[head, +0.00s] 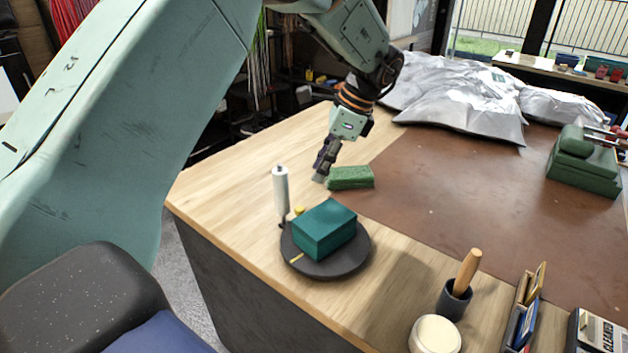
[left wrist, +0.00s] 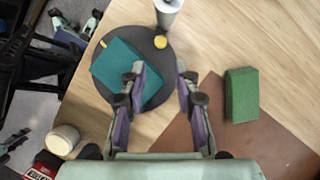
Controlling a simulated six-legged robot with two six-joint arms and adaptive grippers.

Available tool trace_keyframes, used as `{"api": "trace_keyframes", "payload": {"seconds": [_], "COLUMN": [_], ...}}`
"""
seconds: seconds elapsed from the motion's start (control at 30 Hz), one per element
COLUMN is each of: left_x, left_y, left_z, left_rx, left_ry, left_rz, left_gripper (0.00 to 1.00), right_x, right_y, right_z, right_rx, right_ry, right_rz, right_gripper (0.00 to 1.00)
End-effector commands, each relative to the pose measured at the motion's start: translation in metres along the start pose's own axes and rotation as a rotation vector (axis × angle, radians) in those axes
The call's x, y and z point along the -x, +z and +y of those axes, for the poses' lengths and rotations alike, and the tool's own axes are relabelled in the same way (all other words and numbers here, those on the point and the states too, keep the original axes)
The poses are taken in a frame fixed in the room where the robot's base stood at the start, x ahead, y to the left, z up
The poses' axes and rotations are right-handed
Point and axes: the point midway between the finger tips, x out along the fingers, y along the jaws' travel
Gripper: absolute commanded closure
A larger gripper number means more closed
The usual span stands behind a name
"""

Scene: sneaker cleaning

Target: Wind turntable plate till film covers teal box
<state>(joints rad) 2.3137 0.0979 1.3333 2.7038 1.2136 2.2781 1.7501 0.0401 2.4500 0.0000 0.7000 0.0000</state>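The teal box (head: 325,229) sits on the dark round turntable plate (head: 353,262) near the table's left edge. Its top and sides look bare, with no film visible over them. A white film roll (head: 281,190) stands upright behind the plate's left edge, with a small yellow knob (head: 299,210) beside it. My left gripper (head: 321,176) points down behind the plate, apart from the box. In the left wrist view its two fingers (left wrist: 160,72) are spread and empty, and one overlaps the teal box (left wrist: 112,65) in the picture. My right gripper is not in view.
A green block (head: 350,178) lies close to the right of my left gripper. A cup with a wooden-handled tool (head: 455,300), a round pale jar (head: 435,335) and a small rack (head: 527,310) stand at the front. The brown mat (head: 470,200) is mostly clear.

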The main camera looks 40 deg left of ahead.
Motion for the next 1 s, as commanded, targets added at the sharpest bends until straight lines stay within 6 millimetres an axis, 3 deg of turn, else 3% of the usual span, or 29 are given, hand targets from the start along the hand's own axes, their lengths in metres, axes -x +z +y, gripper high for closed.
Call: {"api": "trace_keyframes", "payload": {"seconds": [0.4,0.57,0.67,0.77,1.0], "left_x": [0.01,0.005,0.005,0.009,0.036], "left_y": [0.0,0.007,0.019,0.03,0.035], "left_z": [0.0,-0.004,-0.023,-0.055,-0.132], "left_rx": [0.0,-0.003,-0.034,-0.118,-0.484], "left_ry": [0.0,0.0,-0.076,-0.209,-0.536], "left_rz": [0.001,-0.014,-0.063,-0.113,-0.25], "left_gripper": [0.69,0.83,0.91,1.0,1.0], "right_x": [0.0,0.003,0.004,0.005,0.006], "right_y": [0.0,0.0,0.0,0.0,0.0], "right_z": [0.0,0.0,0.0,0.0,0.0], "right_rx": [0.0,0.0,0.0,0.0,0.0], "right_ry": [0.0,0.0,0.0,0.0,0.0], "right_rz": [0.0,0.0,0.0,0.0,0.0], "right_gripper": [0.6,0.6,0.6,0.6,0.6]}}
